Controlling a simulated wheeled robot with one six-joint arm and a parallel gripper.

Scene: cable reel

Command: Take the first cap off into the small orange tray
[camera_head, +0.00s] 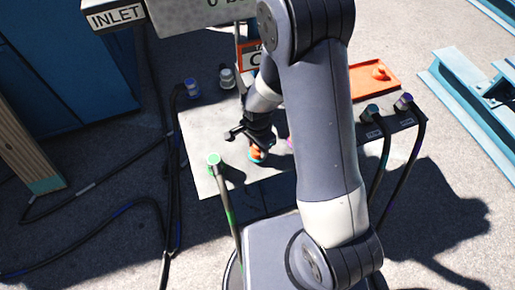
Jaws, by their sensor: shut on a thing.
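My gripper (257,146) is low over the grey plate (205,135), left of my arm's big link. It is shut on a small orange cap (256,154), which shows just under the fingers. A bluish part shows at the cap's lower edge; whether the cap is still seated on it cannot be told. The small orange tray (392,88) is at the back right of the plate, behind my arm. A small orange round thing (379,73) lies in it.
A green-ended hose (214,160) stands at the plate's front left. Two hose ends, one dark (372,111) and one purple (404,102), are at the right. A blue-capped fitting (193,89) and a grey-white one (227,78) are at the back left. An INLET sign (116,17) hangs upper left.

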